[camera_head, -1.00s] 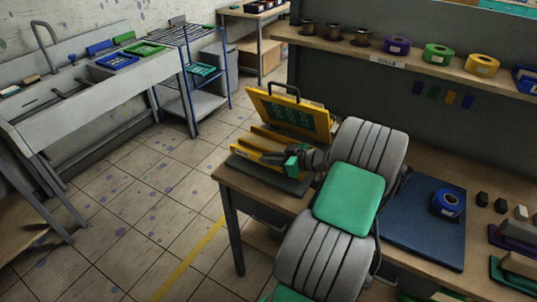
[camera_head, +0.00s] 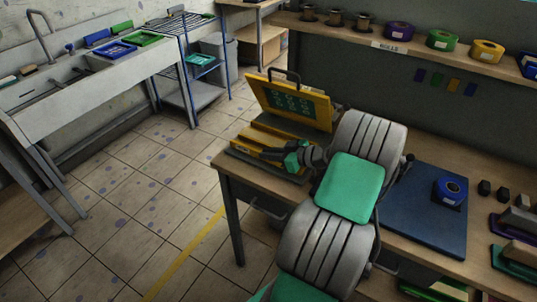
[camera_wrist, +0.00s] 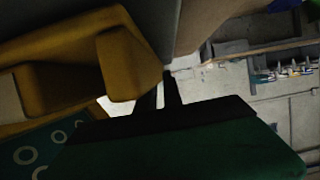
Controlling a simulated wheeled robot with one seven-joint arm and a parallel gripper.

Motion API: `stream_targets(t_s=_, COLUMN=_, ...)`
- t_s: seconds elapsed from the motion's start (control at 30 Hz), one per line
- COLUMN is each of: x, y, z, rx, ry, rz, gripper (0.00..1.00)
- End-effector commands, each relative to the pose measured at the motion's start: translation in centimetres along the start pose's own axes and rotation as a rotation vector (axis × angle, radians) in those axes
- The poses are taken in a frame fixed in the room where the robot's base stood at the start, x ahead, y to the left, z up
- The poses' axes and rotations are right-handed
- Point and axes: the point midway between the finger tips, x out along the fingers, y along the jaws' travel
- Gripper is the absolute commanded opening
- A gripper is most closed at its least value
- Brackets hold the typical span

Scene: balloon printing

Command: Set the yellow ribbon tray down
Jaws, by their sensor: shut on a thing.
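A yellow piece that I take to be the yellow ribbon tray (camera_head: 258,146) is low on the yellow press, on a dark base at the table's left end. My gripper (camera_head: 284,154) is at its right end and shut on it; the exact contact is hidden. The press's yellow frame (camera_head: 318,108) stands tilted up behind, with a dark green panel and a black handle. The wrist view is dark: a yellow blocky part (camera_wrist: 128,65) is close to my gripper's fingers (camera_wrist: 163,95). I cannot tell whether the tray touches the base.
The table (camera_head: 238,178) carries a blue mat (camera_head: 420,225) with a blue roll (camera_head: 449,191) at right. A shelf of rolls (camera_head: 420,45) runs along the wall. A sink bench (camera_head: 80,95) and rack stand at left. The floor between is clear.

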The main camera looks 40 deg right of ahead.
Motion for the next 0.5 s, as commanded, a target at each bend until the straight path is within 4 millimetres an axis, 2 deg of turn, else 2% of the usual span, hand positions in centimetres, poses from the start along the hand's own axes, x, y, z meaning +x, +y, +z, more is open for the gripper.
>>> stream_targets(t_s=0.13, x=0.13, y=0.02, z=0.27, rx=-0.002, ry=0.001, rz=0.000, gripper=0.00)
stream_targets(t_s=0.17, x=0.12, y=0.03, z=0.25, rx=-0.002, ry=0.001, rz=0.000, gripper=0.12)
stream_targets(t_s=0.4, x=0.10, y=0.01, z=0.20, rx=-0.001, ry=0.001, rz=0.000, gripper=0.31)
stream_targets(t_s=0.5, x=0.10, y=0.01, z=0.22, rx=-0.001, ry=0.000, rz=0.000, gripper=0.36)
